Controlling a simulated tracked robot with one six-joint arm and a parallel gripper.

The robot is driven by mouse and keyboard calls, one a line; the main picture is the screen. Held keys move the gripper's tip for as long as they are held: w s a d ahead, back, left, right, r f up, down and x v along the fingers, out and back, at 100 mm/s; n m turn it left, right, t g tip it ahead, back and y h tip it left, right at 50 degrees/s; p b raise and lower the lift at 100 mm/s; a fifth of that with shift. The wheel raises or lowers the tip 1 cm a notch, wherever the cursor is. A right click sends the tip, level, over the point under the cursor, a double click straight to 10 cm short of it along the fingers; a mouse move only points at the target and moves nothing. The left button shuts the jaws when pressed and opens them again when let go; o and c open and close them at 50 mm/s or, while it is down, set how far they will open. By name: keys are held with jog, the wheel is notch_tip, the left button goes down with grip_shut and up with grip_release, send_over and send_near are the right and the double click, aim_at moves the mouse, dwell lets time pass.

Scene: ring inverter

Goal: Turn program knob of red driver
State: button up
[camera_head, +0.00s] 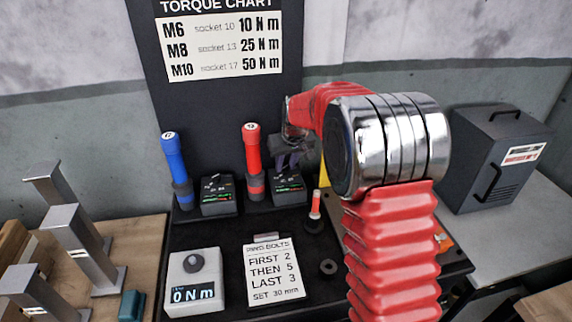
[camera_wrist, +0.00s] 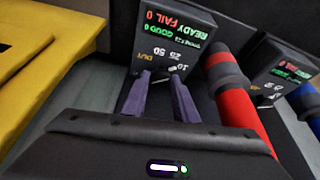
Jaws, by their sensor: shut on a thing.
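The red driver (camera_head: 252,160) stands upright on the black bench, and its red barrel runs diagonally in the wrist view (camera_wrist: 237,100). Its controller box (camera_head: 287,192) is to its right. In the wrist view the controller (camera_wrist: 172,35) appears upside down, with a lit screen showing READY, GOOD 0 and FAIL 0. Dial marks 10, 25, 50 and OUT show below the screen. My gripper (camera_wrist: 162,78) has its two purple fingers at the dial area, shut on the program knob. The knob is mostly hidden between the fingertips, and its pointer cannot be made out.
The blue driver (camera_head: 175,158) and its controller (camera_head: 217,196) stand left of the red driver. A torque meter (camera_head: 194,280) reads 0 Nm. A bolt-order card (camera_head: 272,272) lies in front. A dark cabinet (camera_head: 497,160) is at right. A yellow thing (camera_wrist: 45,45) is beside the controller in the wrist view.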

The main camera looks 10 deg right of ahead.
aim_at(288, 168)
jog(key=shift+w+d+n+g+y, duration=0.15)
jog(key=shift+n+y, duration=0.2)
jog(key=shift+n, duration=0.65)
jog(key=shift+s+d+n+g+y, duration=0.15)
jog(key=shift+n+y, duration=0.25)
jog(key=shift+n, duration=0.6)
jog(key=shift+w+n+g+y, duration=0.1)
jog(key=shift+n+g+y, duration=0.2)
jog(key=shift+n, duration=0.7)
jog(key=o, duration=1.1)
jog(key=shift+c, duration=0.2)
jog(key=shift+r, duration=0.1)
notch_tip(288, 168, up, 10)
